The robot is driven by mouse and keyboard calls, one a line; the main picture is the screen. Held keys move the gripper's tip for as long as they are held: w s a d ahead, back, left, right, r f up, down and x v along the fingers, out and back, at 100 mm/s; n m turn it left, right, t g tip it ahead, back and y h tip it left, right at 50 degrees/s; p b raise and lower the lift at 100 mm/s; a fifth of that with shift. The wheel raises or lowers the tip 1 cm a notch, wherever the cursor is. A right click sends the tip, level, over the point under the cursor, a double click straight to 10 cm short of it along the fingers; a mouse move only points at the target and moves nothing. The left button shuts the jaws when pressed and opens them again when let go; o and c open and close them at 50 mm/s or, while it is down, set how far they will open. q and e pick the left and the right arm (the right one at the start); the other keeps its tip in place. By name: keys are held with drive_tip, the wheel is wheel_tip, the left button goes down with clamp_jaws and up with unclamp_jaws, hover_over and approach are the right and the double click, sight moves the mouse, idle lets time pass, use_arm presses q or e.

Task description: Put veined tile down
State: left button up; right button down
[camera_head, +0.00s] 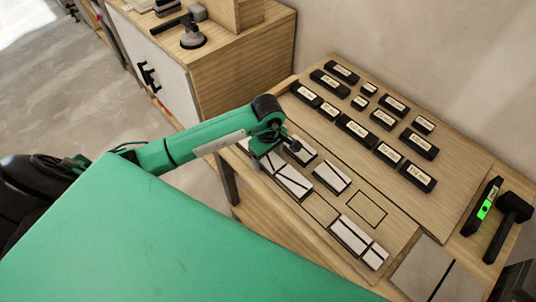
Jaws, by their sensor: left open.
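My left gripper (278,153) is open, low over the far-left end of the tile rows on the wooden table. It hides part of the tiles beneath it. Several pale tiles with dark edges lie there: one tile (293,183) with dark lines just below the gripper, one tile (303,151) just right of it, and one tile (332,177) farther right. Two more pale tiles (351,237) (375,257) lie nearer the front. I cannot tell for sure which tile is the veined one. An empty outlined square (367,209) shows on the wood. My right gripper is out of view.
Several black labelled blocks (357,131) stand in rows on the wooden board behind the tiles. A level with a green window (487,206) and a black mallet (509,222) lie at the right. A wooden cabinet (238,72) with a suction-cup tool (192,36) on top stands behind.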

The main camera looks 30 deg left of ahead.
sight(268, 157)
use_arm(q)
wheel_tip(268, 157, up, 12)
drive_tip(key=b, duration=0.3)
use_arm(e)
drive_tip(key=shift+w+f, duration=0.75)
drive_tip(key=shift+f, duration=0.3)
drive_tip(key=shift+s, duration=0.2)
